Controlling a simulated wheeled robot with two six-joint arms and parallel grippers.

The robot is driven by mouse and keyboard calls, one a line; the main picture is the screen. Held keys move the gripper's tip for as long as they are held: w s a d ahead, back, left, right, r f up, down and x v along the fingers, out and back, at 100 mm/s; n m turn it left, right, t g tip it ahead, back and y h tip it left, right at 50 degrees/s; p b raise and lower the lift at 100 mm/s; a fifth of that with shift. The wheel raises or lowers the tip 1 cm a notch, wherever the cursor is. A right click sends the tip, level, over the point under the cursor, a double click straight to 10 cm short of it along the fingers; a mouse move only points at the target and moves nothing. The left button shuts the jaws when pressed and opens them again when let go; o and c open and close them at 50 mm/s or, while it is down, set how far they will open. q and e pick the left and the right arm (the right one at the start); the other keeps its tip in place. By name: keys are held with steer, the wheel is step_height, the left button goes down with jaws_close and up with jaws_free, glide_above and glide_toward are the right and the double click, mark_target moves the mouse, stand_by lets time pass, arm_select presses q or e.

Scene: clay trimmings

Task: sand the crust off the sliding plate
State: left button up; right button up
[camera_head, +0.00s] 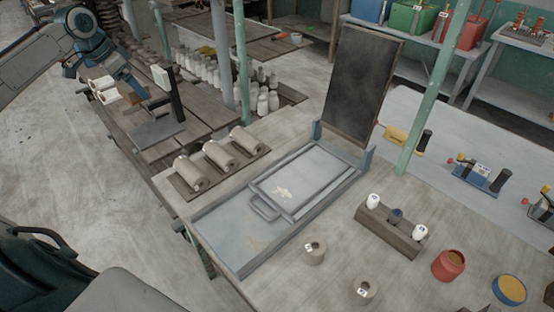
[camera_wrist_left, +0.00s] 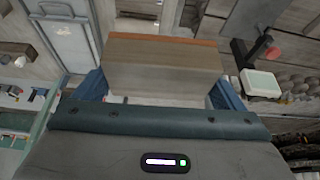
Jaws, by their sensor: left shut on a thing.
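The sliding plate (camera_head: 325,168) is a pale grey panel with a handle, lying in a long grey tray-like frame (camera_head: 222,226) on the workbench. A small whitish patch of crust (camera_head: 283,192) is on its surface. My left gripper (camera_head: 128,80) is over the wooden side table at upper left, well away from the plate. In the left wrist view its blue fingers are shut on a brown sanding block (camera_wrist_left: 163,68) with an orange-brown edge. My right gripper is not in view.
A dark upright panel (camera_head: 362,85) stands behind the plate, by a green post (camera_head: 434,88). Clay rolls (camera_head: 220,155) lie to its left.

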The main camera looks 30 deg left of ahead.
arm_select(q)
steer(key=shift+x, duration=0.85)
steer(key=shift+a+f, duration=0.15)
steer(key=shift+f, duration=0.25)
steer(key=shift+s+f+m, duration=0.1)
steer(key=shift+s+m, duration=0.15)
steer(key=shift+m, duration=0.05)
